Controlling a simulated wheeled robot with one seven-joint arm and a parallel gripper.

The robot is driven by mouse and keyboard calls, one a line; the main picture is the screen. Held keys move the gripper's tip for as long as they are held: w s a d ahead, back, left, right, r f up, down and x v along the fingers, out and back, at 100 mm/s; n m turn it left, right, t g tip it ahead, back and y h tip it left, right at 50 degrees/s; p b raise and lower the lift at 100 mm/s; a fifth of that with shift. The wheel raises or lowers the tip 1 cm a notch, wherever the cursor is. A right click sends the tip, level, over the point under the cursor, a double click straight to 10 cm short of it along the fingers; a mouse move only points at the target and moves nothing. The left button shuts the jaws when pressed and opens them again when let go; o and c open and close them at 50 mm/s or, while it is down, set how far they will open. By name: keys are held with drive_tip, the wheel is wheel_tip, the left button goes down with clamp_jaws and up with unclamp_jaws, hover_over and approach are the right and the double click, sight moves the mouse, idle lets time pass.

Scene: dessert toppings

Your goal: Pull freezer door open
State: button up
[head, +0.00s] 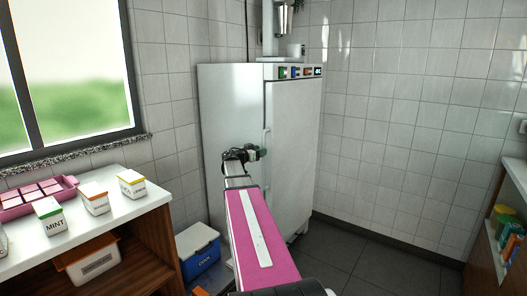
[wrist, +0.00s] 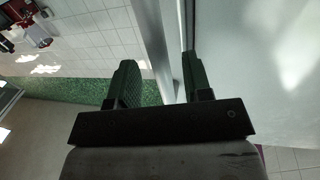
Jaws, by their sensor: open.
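The freezer is the tall white cabinet; its door (head: 292,150) faces right and looks shut in the head view. A slim vertical handle (head: 265,138) runs along the door's left edge. My gripper (head: 261,153) is at the handle's height, with its green fingertips at that edge. In the wrist view my gripper (wrist: 160,82) is open, and a light grey bar (wrist: 152,35), which looks like the handle, passes between the two fingers without clear contact. The pale door (wrist: 250,45) fills the right of that view. My arm hides part of the cabinet's lower front.
A counter (head: 110,220) at left holds a pink tray (head: 38,203) and several small topping boxes, one marked MINT (head: 50,216). A blue cooler (head: 198,250) stands on the floor left of my arm. The floor (head: 375,262) right of the freezer is clear.

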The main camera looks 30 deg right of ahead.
drive_tip(key=shift+w+d, duration=0.15)
drive_tip(key=shift+d, duration=0.6)
drive_tip(key=shift+w+d, duration=0.15)
drive_tip(key=shift+d, duration=0.6)
clamp_jaws()
